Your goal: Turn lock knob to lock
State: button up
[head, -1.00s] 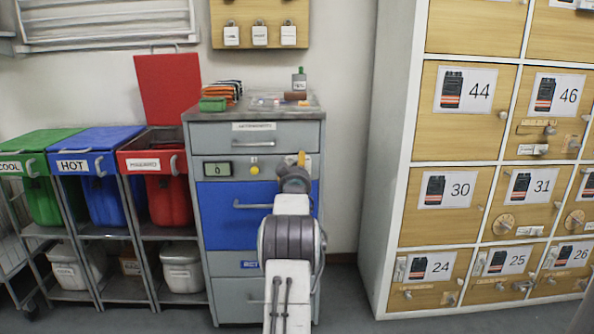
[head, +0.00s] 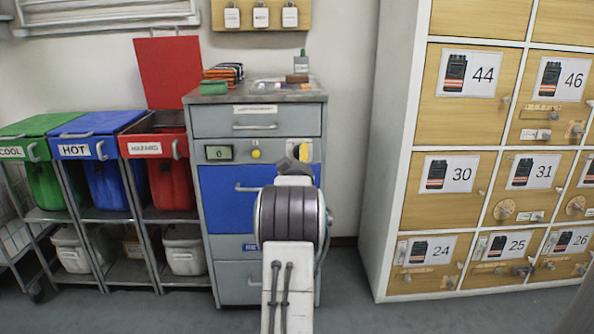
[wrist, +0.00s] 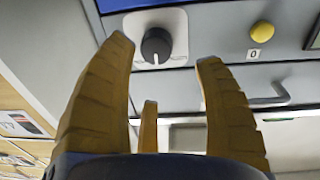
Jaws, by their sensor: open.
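The lock knob (wrist: 156,46) is a round black dial with a pale mark, on a light plate in the grey cabinet front. In the wrist view it lies beyond the tips of my gripper (wrist: 165,50), between the two large ochre fingers and nearer the left one. The fingers are spread and hold nothing. I cannot tell the exact gap between tips and knob.
The grey cabinet (head: 206,120) has a display (head: 219,153), a blue drawer front (head: 222,195) and protruding handles. Green, blue and red bins (head: 175,190) stand at left. Numbered lockers (head: 458,130) stand at right. Items lie on the cabinet top.

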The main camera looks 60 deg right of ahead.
jog(key=shift+v, duration=2.85)
